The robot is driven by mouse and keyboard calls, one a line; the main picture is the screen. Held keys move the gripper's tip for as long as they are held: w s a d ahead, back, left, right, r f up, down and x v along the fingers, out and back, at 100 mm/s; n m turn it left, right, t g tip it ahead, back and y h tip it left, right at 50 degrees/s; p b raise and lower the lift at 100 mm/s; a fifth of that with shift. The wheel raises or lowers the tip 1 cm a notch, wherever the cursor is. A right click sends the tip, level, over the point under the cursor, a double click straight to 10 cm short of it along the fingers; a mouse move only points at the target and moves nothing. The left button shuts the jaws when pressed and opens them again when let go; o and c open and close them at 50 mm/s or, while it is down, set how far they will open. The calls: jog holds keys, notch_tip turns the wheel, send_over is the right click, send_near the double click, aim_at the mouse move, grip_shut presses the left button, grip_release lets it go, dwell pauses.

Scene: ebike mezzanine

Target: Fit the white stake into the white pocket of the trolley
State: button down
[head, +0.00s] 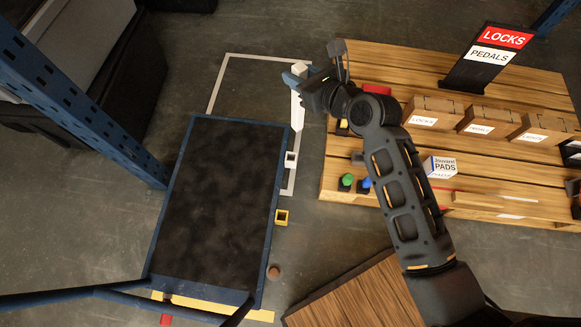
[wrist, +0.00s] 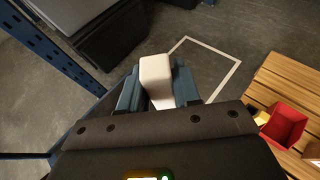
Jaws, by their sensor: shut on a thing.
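The white stake (head: 297,110) is held between the blue fingers of my gripper (head: 298,72). It points downward in the head view, near the far right corner of the trolley (head: 215,200). The trolley has a dark deck and a blue frame. The white pocket (head: 291,158) is a small square socket on the trolley's right side, below the stake in the picture and apart from it. In the wrist view, the stake's white end (wrist: 156,78) shows between the fingers of my gripper (wrist: 158,90). The stake's lower end is hidden there.
A wooden pallet (head: 400,65) at right carries cartons, a red bin (wrist: 284,125) and a PADS box (head: 440,167). A blue upright (head: 75,90) stands at left. White floor lines lie beyond the trolley.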

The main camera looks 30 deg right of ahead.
jog(key=n+y+b, duration=0.1)
jog(key=b, duration=0.9)
send_over(292, 117)
jog(key=d, duration=0.2)
notch_tip(292, 117, down, 8)
jog(key=s+d+f+n+g+y+p, duration=0.25)
jog(key=s+d+y, duration=0.2)
jog(key=d, duration=0.35)
jog(key=shift+n+t+h, duration=0.35)
jog(key=shift+n+h, duration=0.1)
jog(key=w+a+f+b, duration=0.1)
jog(key=w+a+f, duration=0.1)
jog(key=a, duration=0.1)
jog(key=w+a+f+b, duration=0.2)
jog(key=a+f, duration=0.1)
jog(key=w+a+f+b, duration=0.2)
jog(key=a, duration=0.1)
jog(key=shift+a+f, duration=0.1)
jog(key=shift+f, duration=0.3)
jog(key=shift+a+f+b, duration=0.1)
jog(key=shift+f+b, duration=1.1)
jog(key=shift+f, duration=0.9)
